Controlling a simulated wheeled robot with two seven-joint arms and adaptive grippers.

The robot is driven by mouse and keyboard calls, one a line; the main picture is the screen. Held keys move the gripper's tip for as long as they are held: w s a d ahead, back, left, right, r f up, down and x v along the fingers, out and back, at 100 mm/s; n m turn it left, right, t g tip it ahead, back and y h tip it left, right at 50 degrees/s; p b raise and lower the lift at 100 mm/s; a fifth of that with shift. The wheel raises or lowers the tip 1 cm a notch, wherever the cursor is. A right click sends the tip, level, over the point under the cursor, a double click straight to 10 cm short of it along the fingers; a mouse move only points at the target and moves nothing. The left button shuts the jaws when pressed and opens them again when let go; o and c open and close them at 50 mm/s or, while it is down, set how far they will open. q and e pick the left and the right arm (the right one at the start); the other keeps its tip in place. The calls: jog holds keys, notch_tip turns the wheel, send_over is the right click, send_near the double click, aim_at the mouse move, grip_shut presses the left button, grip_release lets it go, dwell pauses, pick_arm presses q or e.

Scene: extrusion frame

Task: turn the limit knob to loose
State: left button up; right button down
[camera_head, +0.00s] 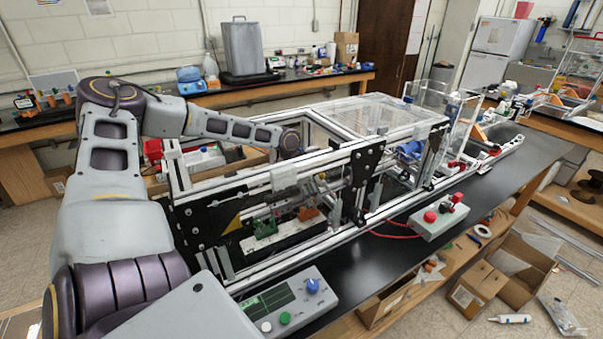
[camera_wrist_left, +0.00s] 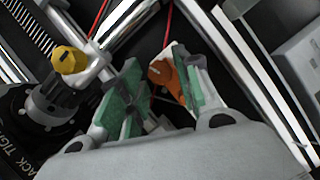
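My left arm reaches over the metal extrusion frame (camera_head: 255,180), with its wrist inside the upper bars. In the left wrist view my left gripper (camera_wrist_left: 162,62) has its two green-padded fingers apart. An orange knob-like part (camera_wrist_left: 160,74) shows between and beyond the fingertips; I cannot tell whether they touch it. A yellow knob (camera_wrist_left: 69,60) sits on a grey fitting to the left of the fingers. Beside it is a black plate with partly cut-off white lettering (camera_wrist_left: 22,160). I cannot tell which knob is the limit knob. My right gripper is not in view.
A control box (camera_head: 290,305) with a blue knob (camera_head: 312,286) stands on the black bench in front. Another box (camera_head: 438,217) with red buttons stands to the right. Metal bars and black plates crowd my left gripper. Red cables run past its fingers.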

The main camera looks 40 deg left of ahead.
pick_arm(q)
jog(key=v, duration=1.1)
dwell(1.8)
jog(key=shift+a+r, duration=0.1)
jog(key=shift+r, duration=0.1)
dwell(0.4)
jog(key=shift+r, duration=0.1)
